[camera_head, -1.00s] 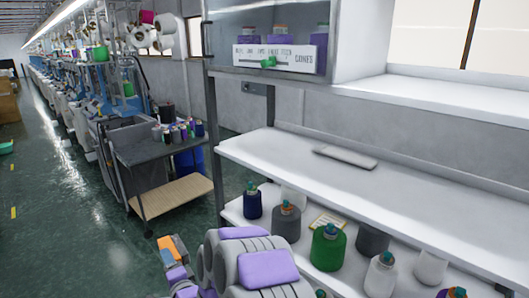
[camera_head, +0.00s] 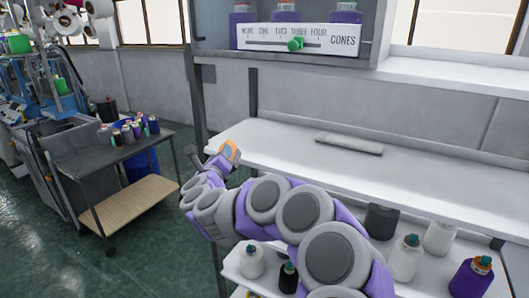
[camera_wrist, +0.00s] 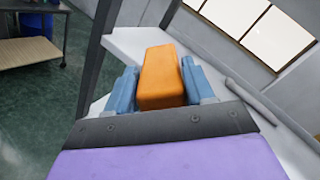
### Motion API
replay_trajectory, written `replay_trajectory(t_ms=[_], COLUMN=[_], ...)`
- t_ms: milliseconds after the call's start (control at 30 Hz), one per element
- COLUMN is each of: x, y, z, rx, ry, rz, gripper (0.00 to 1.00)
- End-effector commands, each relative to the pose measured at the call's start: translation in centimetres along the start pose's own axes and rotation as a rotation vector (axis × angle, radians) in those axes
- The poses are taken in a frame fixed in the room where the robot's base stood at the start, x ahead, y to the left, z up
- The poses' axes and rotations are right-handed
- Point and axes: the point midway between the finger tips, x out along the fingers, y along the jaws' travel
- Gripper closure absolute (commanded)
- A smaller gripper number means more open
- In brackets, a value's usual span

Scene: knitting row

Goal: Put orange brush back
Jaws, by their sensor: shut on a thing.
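An orange brush (camera_wrist: 162,78) is held between the two blue fingers of my gripper (camera_wrist: 163,88) in the wrist view. In the head view my gripper (camera_head: 222,160) is over the left end of the white shelf, with the orange brush (camera_head: 230,152) at its tip. The white shelf (camera_head: 400,172) is long and mostly bare. I cannot tell whether the brush touches the shelf. The brush's bristles are not clearly visible.
A flat grey bar (camera_head: 348,143) lies at the back of the shelf. Yarn cones, such as a purple one (camera_head: 470,278), stand on the lower shelf. A dark cart (camera_head: 100,155) with small cones stands left. A cabinet (camera_head: 290,45) with a sliding sign is above.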

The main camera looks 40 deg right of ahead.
Motion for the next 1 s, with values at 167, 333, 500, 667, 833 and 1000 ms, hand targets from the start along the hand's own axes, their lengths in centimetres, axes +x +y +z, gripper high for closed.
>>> replay_trajectory(t_ms=[167,333,500,667,833,1000], x=[1.6,1.9,2.4,3.7,6.0,8.0], y=[-8.9,-14.3,-16.6,-16.5,-15.3,-14.2], z=[-2.2,-5.9,-8.5,-8.8,-8.1,-7.3], rx=[0.368,0.575,0.662,0.677,0.674,0.672], ry=[0.123,0.153,0.156,0.156,0.155,0.152], rz=[-0.224,-0.378,-0.442,-0.454,-0.455,-0.456], gripper=[0.80,0.80,0.80,0.80,0.80,0.80])
